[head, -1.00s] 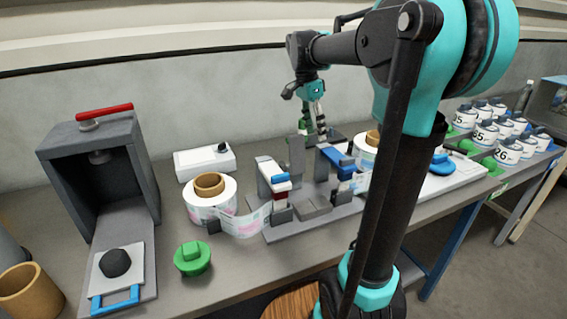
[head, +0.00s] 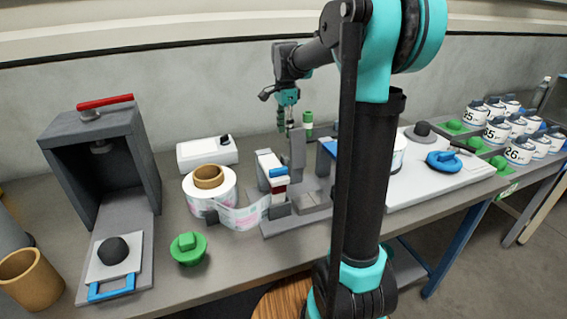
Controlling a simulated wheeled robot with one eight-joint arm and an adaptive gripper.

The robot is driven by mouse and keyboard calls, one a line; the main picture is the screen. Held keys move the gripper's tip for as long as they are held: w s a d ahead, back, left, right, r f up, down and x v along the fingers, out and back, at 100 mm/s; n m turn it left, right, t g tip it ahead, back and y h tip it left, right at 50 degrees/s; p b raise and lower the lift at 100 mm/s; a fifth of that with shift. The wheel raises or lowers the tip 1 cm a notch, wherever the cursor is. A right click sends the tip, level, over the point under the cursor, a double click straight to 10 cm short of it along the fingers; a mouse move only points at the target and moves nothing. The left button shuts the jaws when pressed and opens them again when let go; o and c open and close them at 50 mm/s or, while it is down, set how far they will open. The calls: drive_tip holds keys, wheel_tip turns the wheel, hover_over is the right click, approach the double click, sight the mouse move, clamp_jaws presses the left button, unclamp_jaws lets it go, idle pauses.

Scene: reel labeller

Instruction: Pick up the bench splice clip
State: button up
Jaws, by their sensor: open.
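I cannot tell surely which part is the bench splice clip. A small green upright piece (head: 308,121) stands at the back of the bench, just right of my gripper. A clip-like arm in white, blue and red (head: 271,169) sits on the grey reel labeller (head: 284,226). My gripper (head: 286,130) is open and points down over the back of the bench, behind the labeller's grey posts. Its fingertips are small and dark here. It looks empty, and I cannot tell its height above the bench.
A label reel (head: 208,188) and a green knobbed disc (head: 188,249) lie left of the labeller. A white box (head: 207,153) stands behind the reel. A dark open cabinet (head: 100,150) is far left.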

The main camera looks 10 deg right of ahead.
sight(284, 156)
wheel_tip(284, 156, down, 11)
drive_tip(key=shift+w+a+f, duration=0.1)
drive_tip(key=shift+w+a, duration=0.05)
idle(0.4)
drive_tip(key=c, duration=1.1)
